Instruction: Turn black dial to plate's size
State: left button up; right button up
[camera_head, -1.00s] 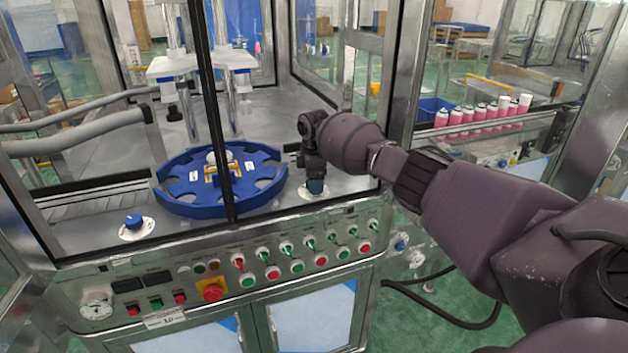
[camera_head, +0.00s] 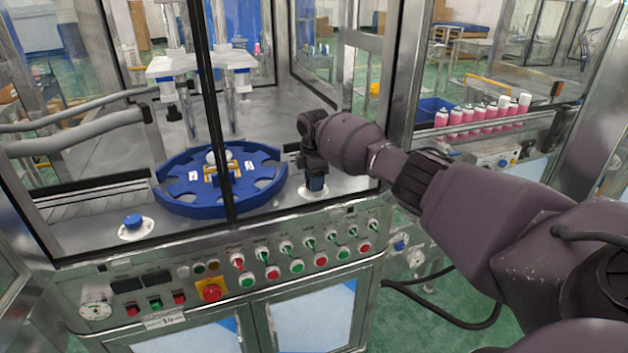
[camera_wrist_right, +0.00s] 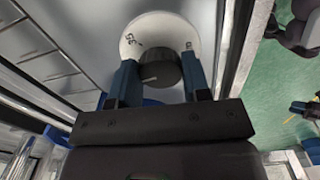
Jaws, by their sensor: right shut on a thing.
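The black dial (camera_wrist_right: 160,70) shows in the right wrist view on a round white scale disc (camera_wrist_right: 150,22). The number 35 is legible left of the dial, and another mark at the right is partly covered by a finger. A short pale line shows on the dial's near side. My right gripper (camera_wrist_right: 160,82) is shut on the dial, one blue finger on each side. In the head view my right gripper (camera_head: 315,178) points down at the machine deck right of the blue notched plate (camera_head: 180,198) and hides the dial. My left gripper is not in view.
A blue knob (camera_head: 133,221) on a white disc sits on the deck at the left. A dark frame post (camera_head: 213,120) stands before the plate. A control panel (camera_head: 220,280) runs along the front. Pink cans (camera_head: 470,114) line a conveyor at the right.

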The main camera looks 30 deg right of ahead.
jog(key=n, duration=0.6)
jog(key=shift+w+b, duration=0.1)
jog(key=shift+b, duration=0.3)
jog(key=shift+n, duration=0.3)
jog(key=o, duration=0.9)
notch_tip(320, 180, up, 11)
jog(key=shift+f+p, duration=0.1)
jog(key=shift+p, duration=0.2)
